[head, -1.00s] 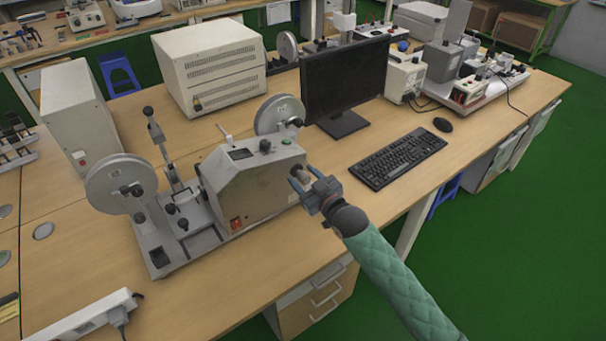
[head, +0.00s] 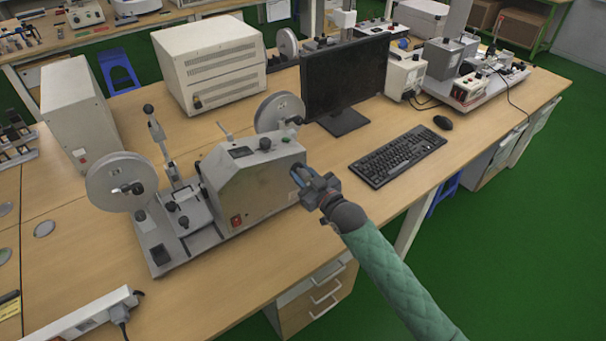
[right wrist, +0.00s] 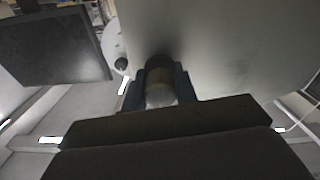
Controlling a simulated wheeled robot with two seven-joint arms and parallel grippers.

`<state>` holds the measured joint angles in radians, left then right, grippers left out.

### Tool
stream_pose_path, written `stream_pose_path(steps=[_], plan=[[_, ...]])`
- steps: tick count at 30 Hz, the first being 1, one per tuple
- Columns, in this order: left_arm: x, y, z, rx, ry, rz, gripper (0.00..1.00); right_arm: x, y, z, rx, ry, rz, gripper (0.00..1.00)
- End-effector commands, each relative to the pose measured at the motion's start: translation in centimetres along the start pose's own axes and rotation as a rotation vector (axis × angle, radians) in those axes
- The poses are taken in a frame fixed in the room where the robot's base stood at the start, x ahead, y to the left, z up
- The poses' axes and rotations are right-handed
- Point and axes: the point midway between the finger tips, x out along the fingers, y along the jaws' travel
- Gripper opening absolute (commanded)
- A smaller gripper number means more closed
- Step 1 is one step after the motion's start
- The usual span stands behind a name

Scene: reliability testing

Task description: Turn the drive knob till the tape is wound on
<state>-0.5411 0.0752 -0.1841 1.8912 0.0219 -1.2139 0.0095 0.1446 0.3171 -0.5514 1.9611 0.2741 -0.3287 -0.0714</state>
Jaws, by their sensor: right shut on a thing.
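The tape winding machine (head: 252,190) stands on the wooden bench, a grey body with a sloped top. One reel (head: 122,180) is at its left end and another reel (head: 280,113) is behind its right end. My right gripper (head: 299,174) is at the machine's right side, shut on the drive knob. In the right wrist view the drive knob (right wrist: 160,94) sits between the two fingers, against the pale side panel. In the head view the fingers largely hide the knob. I cannot make out the tape clearly. My left gripper is not in view.
A monitor (head: 345,80), a keyboard (head: 398,157) and a mouse (head: 443,123) are to the right of the machine. A white box-shaped instrument (head: 209,66) stands behind it. A power strip (head: 85,318) lies at the front left. Bare bench lies in front of the machine.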

Motion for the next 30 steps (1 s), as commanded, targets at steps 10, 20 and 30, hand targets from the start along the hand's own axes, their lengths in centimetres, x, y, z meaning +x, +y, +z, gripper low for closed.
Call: stream_pose_path(steps=[10, 20, 30], plan=[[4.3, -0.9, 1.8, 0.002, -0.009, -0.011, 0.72, 0.0, 0.0, -0.2, 0.233, -0.001, 0.001, 0.06], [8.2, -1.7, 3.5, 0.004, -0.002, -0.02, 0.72, 0.0, 0.0, -0.2, 0.547, 0.0, 0.001, 0.06], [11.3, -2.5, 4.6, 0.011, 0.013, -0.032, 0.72, 0.0, 0.0, -0.2, 0.87, 0.001, 0.001, 0.06]])
